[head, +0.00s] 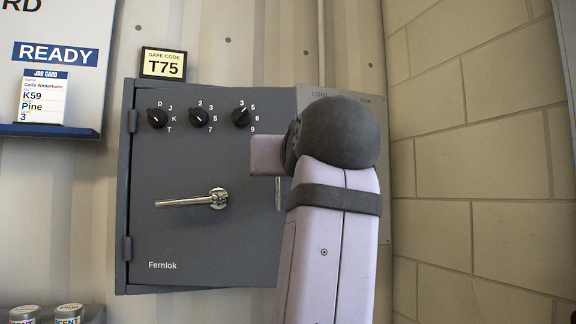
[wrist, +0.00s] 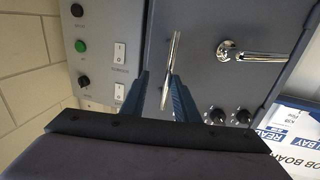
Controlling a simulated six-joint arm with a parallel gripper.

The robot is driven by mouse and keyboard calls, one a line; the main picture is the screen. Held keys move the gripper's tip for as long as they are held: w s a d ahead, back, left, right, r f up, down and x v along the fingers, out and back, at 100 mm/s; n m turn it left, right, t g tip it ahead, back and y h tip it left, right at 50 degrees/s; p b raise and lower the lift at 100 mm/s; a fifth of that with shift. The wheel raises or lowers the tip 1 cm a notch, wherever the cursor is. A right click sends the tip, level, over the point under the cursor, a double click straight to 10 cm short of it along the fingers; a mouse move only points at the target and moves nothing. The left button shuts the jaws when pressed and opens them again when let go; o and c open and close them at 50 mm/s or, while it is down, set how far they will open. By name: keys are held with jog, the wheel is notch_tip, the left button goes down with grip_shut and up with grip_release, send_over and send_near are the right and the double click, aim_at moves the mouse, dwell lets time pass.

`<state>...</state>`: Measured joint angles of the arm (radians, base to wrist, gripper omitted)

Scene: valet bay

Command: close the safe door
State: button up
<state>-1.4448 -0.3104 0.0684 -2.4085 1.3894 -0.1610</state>
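The grey safe door (head: 180,255), marked Fernlok, fills the middle of the head view, with hinges on its left edge. It stands near flush with the safe body; my arm hides its right edge, so I cannot tell whether a small gap is there. A slim upright metal bar handle (wrist: 171,62) stands on the door and partly shows in the head view (head: 278,194). My gripper (wrist: 158,80) has its blue fingers apart, one on each side of the bar, with a gap visible on the left. Its fingertips are hidden in the head view.
A chrome lever (head: 195,199) sticks out left on the door, below three dark dials (head: 199,118). A yellow safe code card (head: 163,64) reads T75. A switch panel (wrist: 108,45) adjoins the safe. Tins (head: 68,312) stand low left; a brick wall (head: 475,160) is right.

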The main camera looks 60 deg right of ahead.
jog(key=shift+s+a, duration=0.1)
jog(key=b+v, duration=0.1)
jog(key=v, duration=0.6)
dwell(0.4)
jog(key=shift+c, duration=0.3)
